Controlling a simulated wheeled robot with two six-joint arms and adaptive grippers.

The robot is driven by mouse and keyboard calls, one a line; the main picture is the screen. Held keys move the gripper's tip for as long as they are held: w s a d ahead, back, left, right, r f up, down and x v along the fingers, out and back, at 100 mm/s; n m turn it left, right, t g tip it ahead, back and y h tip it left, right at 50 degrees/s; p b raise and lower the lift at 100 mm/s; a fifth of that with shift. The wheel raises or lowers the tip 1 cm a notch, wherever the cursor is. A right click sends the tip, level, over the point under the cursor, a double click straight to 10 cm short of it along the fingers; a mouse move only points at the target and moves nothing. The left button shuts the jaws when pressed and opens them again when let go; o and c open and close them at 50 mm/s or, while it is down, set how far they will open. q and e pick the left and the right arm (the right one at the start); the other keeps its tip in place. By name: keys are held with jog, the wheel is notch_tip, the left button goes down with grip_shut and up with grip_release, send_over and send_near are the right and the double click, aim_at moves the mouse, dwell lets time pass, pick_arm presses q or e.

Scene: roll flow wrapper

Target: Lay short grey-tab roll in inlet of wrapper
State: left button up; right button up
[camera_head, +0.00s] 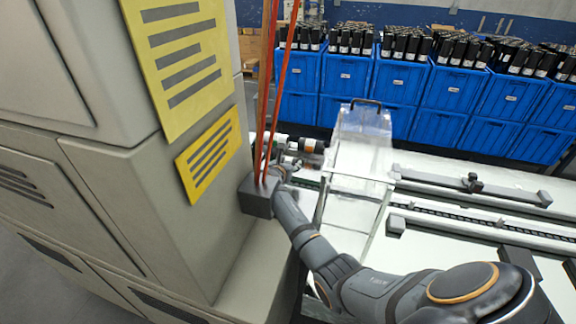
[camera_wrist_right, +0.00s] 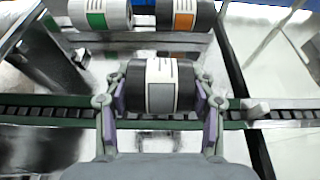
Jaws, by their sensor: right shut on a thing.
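In the right wrist view my right gripper (camera_wrist_right: 160,104) is shut on a short black roll with a white label and a grey tab (camera_wrist_right: 161,87). One finger presses on each end of the roll. My left gripper is not in view.
A white roll with a green tab (camera_wrist_right: 100,14) and a black roll with an orange tab (camera_wrist_right: 186,16) lie just beyond the held roll. A grey cabinet (camera_head: 110,190) stands left. Blue bins (camera_head: 400,85) line the back.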

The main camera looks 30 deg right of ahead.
notch_tip(320, 180, down, 3)
jog(key=shift+r+b, duration=0.1)
jog(key=shift+b, duration=1.05)
notch_tip(320, 180, down, 3)
jog(key=shift+r+b, duration=0.15)
jog(key=shift+b, duration=0.25)
jog(key=o, duration=1.4)
jog(key=shift+o, duration=0.2)
jog(key=v, duration=1.2)
